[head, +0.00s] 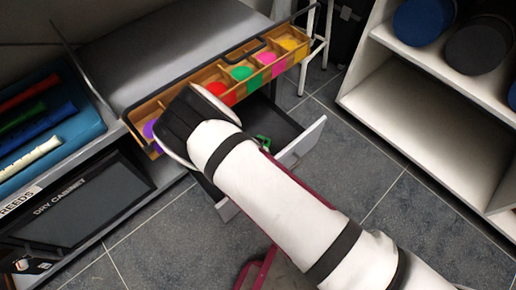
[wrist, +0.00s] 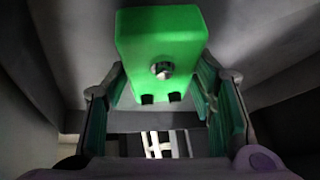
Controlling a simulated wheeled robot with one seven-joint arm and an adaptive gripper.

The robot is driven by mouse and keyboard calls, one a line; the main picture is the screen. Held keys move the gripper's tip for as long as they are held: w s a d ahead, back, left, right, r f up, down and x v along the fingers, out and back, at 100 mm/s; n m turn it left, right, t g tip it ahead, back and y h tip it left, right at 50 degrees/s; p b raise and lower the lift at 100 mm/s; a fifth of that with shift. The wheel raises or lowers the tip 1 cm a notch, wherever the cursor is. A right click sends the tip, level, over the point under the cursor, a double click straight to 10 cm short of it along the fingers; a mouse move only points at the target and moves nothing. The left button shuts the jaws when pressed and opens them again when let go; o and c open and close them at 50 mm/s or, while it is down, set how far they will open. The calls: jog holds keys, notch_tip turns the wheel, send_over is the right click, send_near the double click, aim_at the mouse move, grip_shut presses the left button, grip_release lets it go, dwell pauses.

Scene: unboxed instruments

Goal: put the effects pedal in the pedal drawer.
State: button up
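The green effects pedal (wrist: 160,45) fills the upper middle of the wrist view, with a round metal knob or switch and two dark spots on its lower edge. The fingers of my gripper (wrist: 162,88) stand on either side of it, tips close to its sides. Whether they press on it is unclear. In the head view my arm hides the gripper. A small green part (head: 263,142), perhaps the pedal or a fingertip, shows beside my arm over the open drawer (head: 304,143). The drawer has a dark inside and a pale front, and is partly hidden by my arm.
An open wooden organizer tray (head: 180,84) with several coloured compartments lies above the drawer. A blue reeds tray (head: 85,143) and a dry cabinet (head: 75,205) are at left. White shelves (head: 410,110) stand at right. Tiled floor (head: 370,165) is clear between.

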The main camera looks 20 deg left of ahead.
jog(key=o, duration=0.4)
jog(key=p+v, duration=0.5)
jog(key=v, duration=0.7)
jog(key=shift+r, duration=0.1)
jog(key=shift+r, duration=0.1)
